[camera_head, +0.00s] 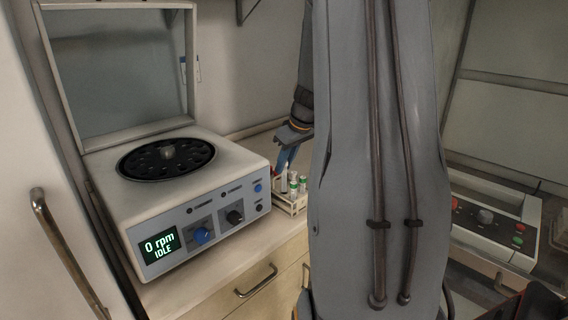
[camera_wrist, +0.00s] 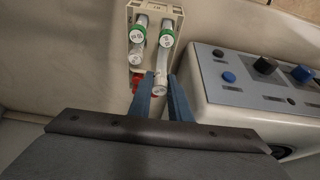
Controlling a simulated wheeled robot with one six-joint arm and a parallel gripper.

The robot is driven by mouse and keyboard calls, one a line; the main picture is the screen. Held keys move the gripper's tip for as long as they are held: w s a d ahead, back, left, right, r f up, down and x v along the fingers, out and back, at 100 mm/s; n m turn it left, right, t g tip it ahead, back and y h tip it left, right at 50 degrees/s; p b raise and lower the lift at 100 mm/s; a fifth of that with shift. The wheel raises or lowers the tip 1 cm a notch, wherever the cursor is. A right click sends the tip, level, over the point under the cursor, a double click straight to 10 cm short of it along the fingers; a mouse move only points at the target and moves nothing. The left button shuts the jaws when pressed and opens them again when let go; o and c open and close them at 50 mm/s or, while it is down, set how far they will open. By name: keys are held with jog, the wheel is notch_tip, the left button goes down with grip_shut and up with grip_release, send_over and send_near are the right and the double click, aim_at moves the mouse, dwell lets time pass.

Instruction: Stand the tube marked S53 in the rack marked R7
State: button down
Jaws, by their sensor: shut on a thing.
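A small cream rack (camera_head: 294,209) stands on the bench right of the centrifuge; in the wrist view it shows at the top (camera_wrist: 154,14), its label too small to read surely. Green-capped tubes stand in it, at left (camera_wrist: 137,35) and right (camera_wrist: 167,39), with a white-capped tube (camera_wrist: 135,57) and a red-capped one (camera_wrist: 137,76) on the left. My gripper (camera_wrist: 161,82) has its blue fingers shut on a white-topped tube (camera_wrist: 160,89) at the rack's near right end. I cannot tell whether this tube is seated or above the rack. Tube markings are unreadable. In the head view my gripper (camera_head: 287,158) is over the rack.
The centrifuge (camera_head: 190,210) stands close beside the rack, lid up, its display reading 0 rpm IDLE. My arm hides much of the bench in the head view. Another device (camera_head: 490,220) with buttons is at right. A wall rises behind the rack.

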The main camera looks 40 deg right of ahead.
aim_at(286, 170)
jog(key=shift+f+b, duration=1.3)
jog(key=shift+f, duration=0.2)
jog(key=shift+f, duration=0.3)
jog(key=shift+f+b, duration=0.35)
jog(key=shift+b, duration=0.2)
jog(key=shift+f+b, duration=0.5)
jog(key=shift+f, duration=0.05)
jog(key=c, duration=1.6)
grip_release()
jog(key=shift+o, duration=0.2)
jog(key=shift+r, duration=0.1)
